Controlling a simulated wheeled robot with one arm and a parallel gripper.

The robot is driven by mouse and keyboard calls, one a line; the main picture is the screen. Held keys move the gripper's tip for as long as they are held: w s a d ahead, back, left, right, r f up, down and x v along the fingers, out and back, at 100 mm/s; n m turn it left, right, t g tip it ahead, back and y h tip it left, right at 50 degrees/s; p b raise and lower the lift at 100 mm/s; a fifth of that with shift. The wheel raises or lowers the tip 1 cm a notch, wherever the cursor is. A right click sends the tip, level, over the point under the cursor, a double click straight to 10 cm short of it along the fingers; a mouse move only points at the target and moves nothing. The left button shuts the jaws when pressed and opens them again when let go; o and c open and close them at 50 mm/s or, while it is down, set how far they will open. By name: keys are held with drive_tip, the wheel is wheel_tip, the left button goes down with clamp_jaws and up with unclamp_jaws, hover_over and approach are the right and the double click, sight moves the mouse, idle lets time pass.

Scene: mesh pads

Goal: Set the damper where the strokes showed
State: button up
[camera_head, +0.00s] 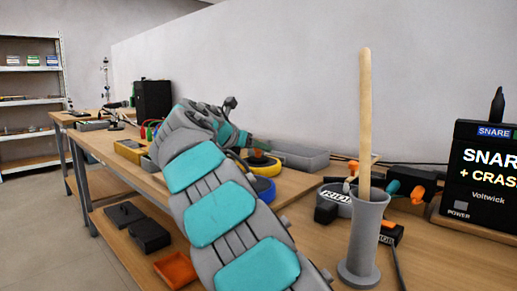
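My arm, grey with teal pads, reaches up from the bottom centre and bends over the bench. Its far end, with my gripper (257,145), seems to point down and right above the round items, but the fingers are too small and partly hidden to read. Below it lie a yellow-rimmed round item (261,166) and a blue-rimmed round item (264,189), partly behind my arm. A wooden stick (365,110) stands upright in a grey holder (367,238). A black display box (487,165) reads "SNARE + CRAS", cut off at the right edge. I cannot single out a damper.
A black-and-grey labelled item (335,200), orange-and-black clamps (408,183) and cables crowd the bench (440,262) right of my arm. A grey case (297,157) lies behind. An orange tray (176,270) and black boxes (140,228) sit on the lower shelf.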

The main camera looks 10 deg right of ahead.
drive_tip(key=v, duration=1)
drive_tip(key=shift+p, duration=0.45)
